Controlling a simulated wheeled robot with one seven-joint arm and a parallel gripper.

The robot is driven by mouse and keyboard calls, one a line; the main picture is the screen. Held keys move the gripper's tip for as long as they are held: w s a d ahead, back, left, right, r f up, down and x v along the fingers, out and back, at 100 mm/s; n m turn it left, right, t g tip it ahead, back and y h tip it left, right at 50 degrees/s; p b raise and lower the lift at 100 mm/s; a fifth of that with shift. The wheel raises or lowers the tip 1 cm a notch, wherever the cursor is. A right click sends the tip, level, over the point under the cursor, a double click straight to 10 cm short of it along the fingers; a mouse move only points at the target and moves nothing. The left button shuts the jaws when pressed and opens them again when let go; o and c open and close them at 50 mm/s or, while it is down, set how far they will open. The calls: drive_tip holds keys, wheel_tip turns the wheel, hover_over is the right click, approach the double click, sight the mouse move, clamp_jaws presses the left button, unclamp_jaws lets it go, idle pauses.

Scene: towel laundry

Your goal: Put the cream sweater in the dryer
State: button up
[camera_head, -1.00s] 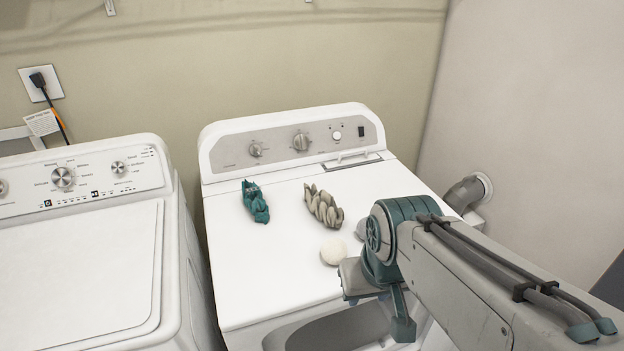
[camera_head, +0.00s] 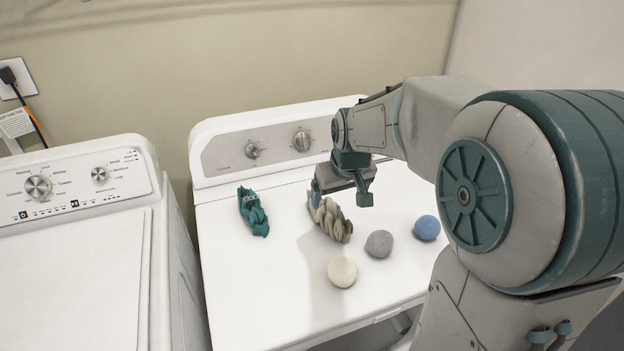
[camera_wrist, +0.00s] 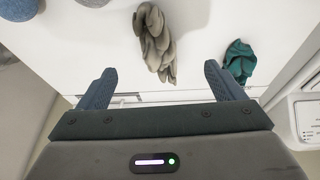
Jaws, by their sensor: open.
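The cream sweater (camera_head: 331,221) is a crumpled, braid-like bundle on top of the dryer (camera_head: 245,309). It also shows in the wrist view (camera_wrist: 155,42), ahead of my fingers and roughly between them. My gripper (camera_head: 340,190) is over the far end of the sweater in the head view and hides part of it. In the wrist view my gripper (camera_wrist: 162,88) is open, its two blue fingers wide apart with nothing held. The dryer's door opening is mostly hidden behind my arm in the head view.
A teal cloth bundle (camera_head: 252,212) lies left of the sweater. A cream ball (camera_head: 342,272), a grey ball (camera_head: 379,244) and a blue ball (camera_head: 427,228) lie in front and to the right. A washer (camera_head: 85,290) stands left. The dryer's control panel (camera_head: 270,142) rises behind.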

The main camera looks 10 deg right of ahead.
sight(330, 206)
drive_tip(key=w, duration=0.3)
drive_tip(key=shift+w+d+f+y, duration=0.2)
drive_tip(key=shift+w+d+y, duration=0.1)
drive_tip(key=x, duration=0.8)
drive_tip(key=shift+w+a+f+b, duration=0.1)
drive_tip(key=shift+w+f+b, duration=0.05)
drive_tip(key=shift+w+b, duration=0.2)
drive_tip(key=shift+s+x, duration=0.2)
drive_tip(key=shift+x, duration=2.4)
drive_tip(key=shift+t, duration=0.3)
drive_tip(key=c, duration=1.6)
drive_tip(key=shift+c, duration=0.2)
